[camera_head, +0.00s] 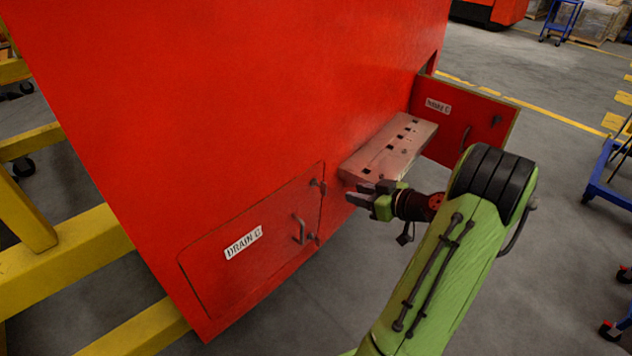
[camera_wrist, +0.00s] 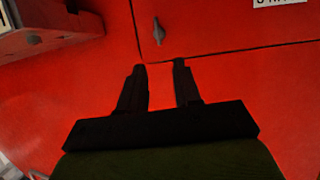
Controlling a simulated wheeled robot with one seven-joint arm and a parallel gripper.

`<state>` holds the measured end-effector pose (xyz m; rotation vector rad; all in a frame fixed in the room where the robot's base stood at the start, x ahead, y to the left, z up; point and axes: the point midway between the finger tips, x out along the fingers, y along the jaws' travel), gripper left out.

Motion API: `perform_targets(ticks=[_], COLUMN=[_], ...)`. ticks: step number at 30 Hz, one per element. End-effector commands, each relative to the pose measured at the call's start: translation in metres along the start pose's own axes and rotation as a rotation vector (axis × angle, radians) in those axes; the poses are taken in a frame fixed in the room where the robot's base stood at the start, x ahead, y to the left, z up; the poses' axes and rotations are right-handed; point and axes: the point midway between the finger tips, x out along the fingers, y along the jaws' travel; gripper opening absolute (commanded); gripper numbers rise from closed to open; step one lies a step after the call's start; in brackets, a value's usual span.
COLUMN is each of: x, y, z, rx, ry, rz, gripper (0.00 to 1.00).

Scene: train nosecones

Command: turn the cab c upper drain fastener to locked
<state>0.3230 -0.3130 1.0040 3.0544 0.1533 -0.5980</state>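The red drain C door (camera_head: 225,267) is closed in the lower side of the red nosecone. Its upper fastener (camera_head: 316,183) is a small grey knob near the door's upper right corner. In the wrist view, which looks upside down, the upper fastener (camera_wrist: 158,31) has its wing roughly parallel to the near side seam. My gripper (camera_head: 360,195) is to the right of the fastener in the head view, apart from it. In the wrist view my gripper (camera_wrist: 160,67) is open and empty, its fingertips just below the fastener in the picture.
A lower fastener (camera_head: 312,237) and a handle (camera_head: 299,229) are on the same door. A pinkish step (camera_head: 385,150) juts out above and right of my gripper. An open red hatch door (camera_head: 462,125) stands behind it. Yellow stand beams (camera_head: 70,245) are at left.

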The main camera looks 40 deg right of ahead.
Motion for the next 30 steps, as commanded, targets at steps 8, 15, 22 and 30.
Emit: perform_targets(ticks=[8, 15, 22, 30], x=[0.074, 0.120, 0.130, 0.130], y=[-0.002, -0.002, -0.001, -0.001], z=[0.001, 0.001, 0.001, 0.001], rx=[-0.001, 0.001, 0.002, 0.002], ry=[-0.002, -0.002, -0.002, -0.003], rz=[-0.008, -0.005, -0.003, -0.003], gripper=[0.33, 0.33, 0.33, 0.12])
